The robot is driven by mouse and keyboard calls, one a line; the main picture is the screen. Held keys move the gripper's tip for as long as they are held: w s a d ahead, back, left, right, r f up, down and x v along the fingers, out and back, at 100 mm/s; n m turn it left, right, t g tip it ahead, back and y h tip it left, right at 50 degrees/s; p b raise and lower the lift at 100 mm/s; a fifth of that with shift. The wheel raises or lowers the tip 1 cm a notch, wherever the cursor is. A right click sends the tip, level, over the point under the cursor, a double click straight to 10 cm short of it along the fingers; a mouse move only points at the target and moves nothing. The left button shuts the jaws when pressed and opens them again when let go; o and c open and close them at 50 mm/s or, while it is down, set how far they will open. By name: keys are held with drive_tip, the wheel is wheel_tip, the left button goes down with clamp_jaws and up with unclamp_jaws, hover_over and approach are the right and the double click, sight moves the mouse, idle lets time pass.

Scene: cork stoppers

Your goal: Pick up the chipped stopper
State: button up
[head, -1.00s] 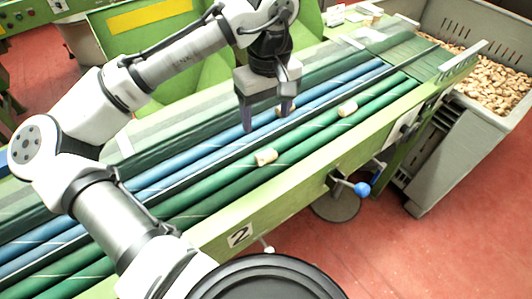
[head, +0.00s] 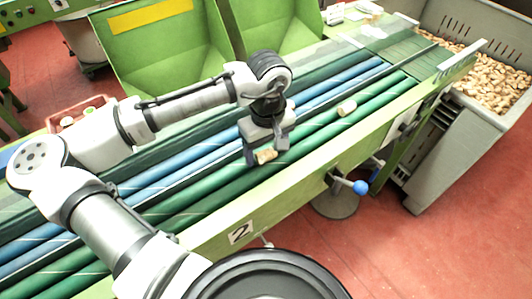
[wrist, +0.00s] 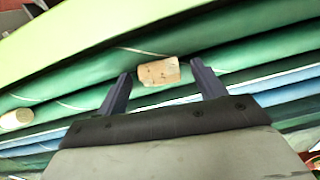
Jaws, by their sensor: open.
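A tan cork stopper (head: 266,156) lies on the green rollers below my gripper (head: 268,148). In the wrist view this stopper (wrist: 158,72) sits between my two open fingertips, with space on both sides. It has dark specks and an uneven edge; I cannot tell for sure that it is chipped. A second stopper (head: 347,108) lies farther right on the green rollers. A stopper (wrist: 17,119) also shows at the left edge of the wrist view.
Green and blue rollers (head: 190,205) run diagonally inside a light green frame (head: 310,192). A grey bin (head: 445,25) full of corks stands at the far right. A red crate (head: 62,122) is at the left. A blue-knobbed lever (head: 360,187) sticks out in front.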

drive_tip(key=c, duration=1.1)
drive_tip(key=shift+o, duration=0.2)
drive_tip(key=shift+r, duration=0.15)
